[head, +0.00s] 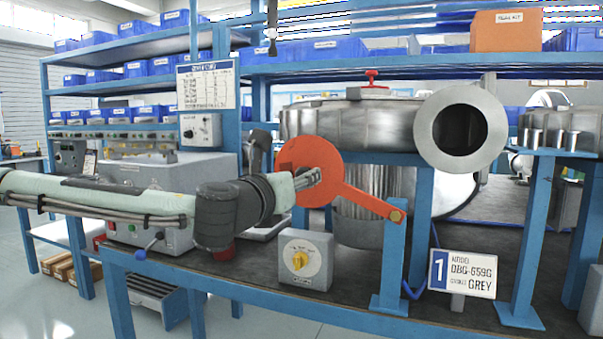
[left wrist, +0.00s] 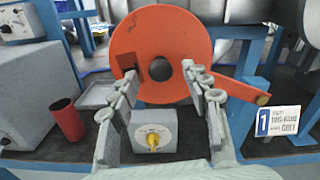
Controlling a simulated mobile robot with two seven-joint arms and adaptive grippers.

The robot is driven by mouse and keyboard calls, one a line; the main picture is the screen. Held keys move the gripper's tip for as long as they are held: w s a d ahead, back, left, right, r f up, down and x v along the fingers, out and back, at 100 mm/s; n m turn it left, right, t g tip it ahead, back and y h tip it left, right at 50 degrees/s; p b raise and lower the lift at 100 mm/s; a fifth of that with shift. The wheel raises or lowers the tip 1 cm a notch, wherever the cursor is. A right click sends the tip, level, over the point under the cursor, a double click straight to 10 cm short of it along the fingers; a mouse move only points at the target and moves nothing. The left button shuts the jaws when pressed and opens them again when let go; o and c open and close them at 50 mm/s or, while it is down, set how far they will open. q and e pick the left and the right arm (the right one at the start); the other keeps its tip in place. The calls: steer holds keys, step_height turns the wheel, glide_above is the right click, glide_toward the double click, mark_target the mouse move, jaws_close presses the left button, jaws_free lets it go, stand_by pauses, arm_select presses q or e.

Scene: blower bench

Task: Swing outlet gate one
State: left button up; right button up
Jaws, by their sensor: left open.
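The outlet gate is an orange disc (head: 302,150) on an orange arm (head: 365,202), which runs down right to a brass bolt on a blue post. The disc stands left of the blower's round grey outlet flange (head: 460,128), clear of its mouth. My left gripper (head: 312,178) is at the disc's front face. In the left wrist view, its two fingers (left wrist: 160,80) are spread wide before the lower part of the disc (left wrist: 165,35), holding nothing visible. A dark, square-edged feature and a round dark spot show on the disc between the fingers; contact cannot be told.
A grey box with a yellow knob (head: 300,260) stands below the disc. A sign marked 1 (head: 462,274) stands at right, by blue posts. A red cup (left wrist: 67,120) and a grey tray (left wrist: 98,94) lie left of my gripper. The steel blower body (head: 350,124) is behind.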

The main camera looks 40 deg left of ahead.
arm_select(q)
steer(key=shift+x, duration=1.35)
jaws_close()
